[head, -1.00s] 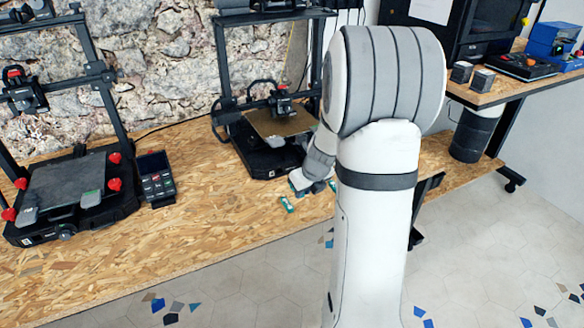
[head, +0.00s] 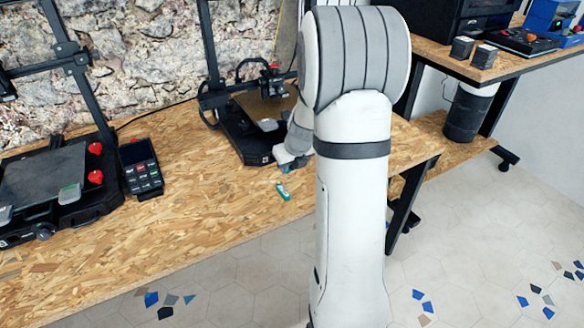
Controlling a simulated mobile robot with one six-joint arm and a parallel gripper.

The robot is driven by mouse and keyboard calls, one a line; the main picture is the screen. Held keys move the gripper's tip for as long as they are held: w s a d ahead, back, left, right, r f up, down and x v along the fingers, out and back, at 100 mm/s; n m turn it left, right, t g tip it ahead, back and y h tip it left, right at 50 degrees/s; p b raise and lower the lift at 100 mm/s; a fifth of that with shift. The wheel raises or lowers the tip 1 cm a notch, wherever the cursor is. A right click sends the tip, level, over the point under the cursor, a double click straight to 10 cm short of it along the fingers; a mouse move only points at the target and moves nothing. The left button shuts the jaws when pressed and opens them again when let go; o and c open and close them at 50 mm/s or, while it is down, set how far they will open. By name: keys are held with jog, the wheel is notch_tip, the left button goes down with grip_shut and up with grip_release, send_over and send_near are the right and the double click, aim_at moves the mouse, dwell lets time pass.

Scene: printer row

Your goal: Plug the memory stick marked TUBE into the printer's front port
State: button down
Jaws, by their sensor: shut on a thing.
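A small green and white memory stick (head: 282,191) lies on the wood-chip bench in front of the middle printer. Its marking is too small to read. My gripper (head: 288,166) is low over the bench, just behind that stick and beside the middle printer's (head: 243,143) front right corner. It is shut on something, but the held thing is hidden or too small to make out. Another printer (head: 60,205) stands at the left. I cannot make out a front port on either printer, nor tell which stick reads TUBE.
A dark control unit with a screen (head: 140,170) stands between the printers. The bench (head: 200,215) is clear in front. A higher table (head: 500,62) at the right holds boxes and devices, with a black bin (head: 468,115) below. My arm hides part of the bench.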

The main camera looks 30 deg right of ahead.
jog(key=shift+w+f+b, duration=0.4)
jog(key=shift+w+f, duration=0.1)
jog(key=shift+f, duration=0.15)
jog(key=shift+w+a, duration=0.1)
jog(key=shift+w, duration=0.15)
jog(key=shift+w+r+p, duration=0.1)
jog(key=shift+w+p, duration=0.15)
jog(key=shift+p, duration=0.25)
jog(key=shift+w, duration=0.45)
jog(key=shift+p, duration=0.75)
jog(key=shift+w+p, duration=1.6)
jog(key=shift+w, duration=0.2)
jog(key=c, duration=1.3)
grip_release()
